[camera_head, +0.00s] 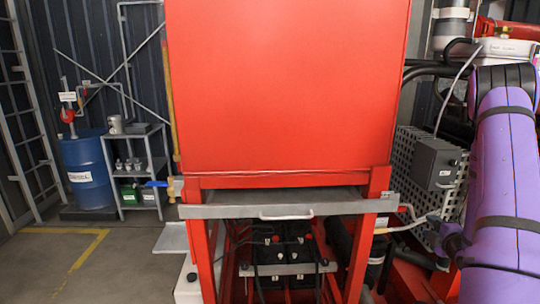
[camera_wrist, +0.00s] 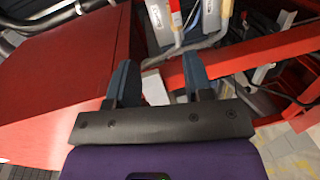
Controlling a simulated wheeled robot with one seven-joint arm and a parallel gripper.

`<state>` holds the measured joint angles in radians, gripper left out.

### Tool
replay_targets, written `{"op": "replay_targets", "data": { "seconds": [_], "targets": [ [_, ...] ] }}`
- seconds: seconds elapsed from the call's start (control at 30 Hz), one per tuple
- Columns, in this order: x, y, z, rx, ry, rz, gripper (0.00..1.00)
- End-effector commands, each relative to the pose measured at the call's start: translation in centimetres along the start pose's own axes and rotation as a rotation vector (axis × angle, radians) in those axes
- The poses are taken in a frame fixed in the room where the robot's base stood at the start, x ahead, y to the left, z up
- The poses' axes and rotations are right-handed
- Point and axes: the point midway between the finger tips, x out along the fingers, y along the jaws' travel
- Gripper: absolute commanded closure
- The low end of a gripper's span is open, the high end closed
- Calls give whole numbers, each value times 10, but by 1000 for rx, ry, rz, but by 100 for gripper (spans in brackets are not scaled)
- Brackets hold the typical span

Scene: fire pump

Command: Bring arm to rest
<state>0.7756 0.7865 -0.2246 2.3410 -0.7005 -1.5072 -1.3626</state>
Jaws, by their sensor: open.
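My gripper (camera_wrist: 160,80) shows in the wrist view with its two dark blue fingers spread apart and nothing between them. Beyond the fingers are a red beam and grey boxes. In the head view my purple arm runs down the right side of the picture. The gripper itself cannot be made out there. The red tank (camera_head: 288,85) fills the middle of the head view on a red frame, and my arm is to the right of it.
A grey shelf bar (camera_head: 240,211) crosses the frame below the tank, above batteries (camera_head: 285,252). A grey box (camera_head: 437,162) on a perforated guard stands close left of my arm. A blue drum (camera_head: 88,172) and shelf (camera_head: 140,165) stand at left. Floor at lower left is clear.

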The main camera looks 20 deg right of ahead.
Motion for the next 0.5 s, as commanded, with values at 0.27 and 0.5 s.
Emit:
{"op": "replay_targets", "data": {
  "seconds": [0.27,0.5],
  "targets": [
    [24,68,-45,119,-49,-117,53],
    [23,122,-92,269,-122,-217,53]
  ]
}}
